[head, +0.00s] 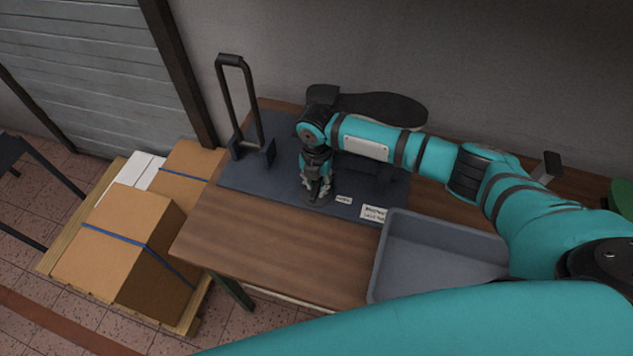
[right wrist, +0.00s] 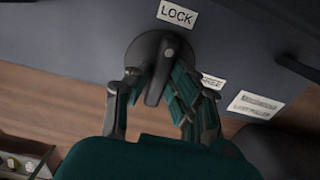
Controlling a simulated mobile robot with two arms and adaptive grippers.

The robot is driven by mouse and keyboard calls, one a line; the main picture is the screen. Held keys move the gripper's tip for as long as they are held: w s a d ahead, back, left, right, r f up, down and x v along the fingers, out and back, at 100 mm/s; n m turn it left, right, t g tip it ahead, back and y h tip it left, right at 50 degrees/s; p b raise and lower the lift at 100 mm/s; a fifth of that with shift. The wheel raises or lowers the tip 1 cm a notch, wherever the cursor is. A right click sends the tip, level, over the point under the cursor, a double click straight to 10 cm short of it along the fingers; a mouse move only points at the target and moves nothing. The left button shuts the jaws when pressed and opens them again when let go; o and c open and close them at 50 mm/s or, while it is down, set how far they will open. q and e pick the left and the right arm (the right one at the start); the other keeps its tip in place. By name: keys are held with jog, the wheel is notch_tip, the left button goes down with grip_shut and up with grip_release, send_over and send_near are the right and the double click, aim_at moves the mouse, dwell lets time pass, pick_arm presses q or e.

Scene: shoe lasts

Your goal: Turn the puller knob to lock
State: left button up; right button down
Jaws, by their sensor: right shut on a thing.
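The puller knob is a dark round disc with a raised grip bar; it shows in the right wrist view (right wrist: 160,62) and partly under my gripper in the head view (head: 317,203). My right gripper (right wrist: 160,88) is shut on the knob's bar, with fingers on both sides of it; it points down at the knob in the head view (head: 318,190). The bar's light mark lies near its upper end, below the LOCK label (right wrist: 177,14). A second label (right wrist: 212,82), reading FREE and partly covered by a finger, is right of the knob. My left gripper is not in view.
The knob is on the dark last puller base (head: 240,178), which has an upright looped handle (head: 228,90). A black shoe-shaped piece (head: 385,106) lies behind my arm. A grey tray (head: 430,255) stands at the right on the wooden table (head: 270,255). Boxes (head: 120,240) sit on a pallet at left.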

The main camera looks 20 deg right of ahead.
aim_at(316, 186)
jog(key=shift+r, duration=0.1)
jog(key=c, duration=1.2)
grip_release()
notch_tip(316, 186, up, 12)
jog(key=shift+f, duration=0.1)
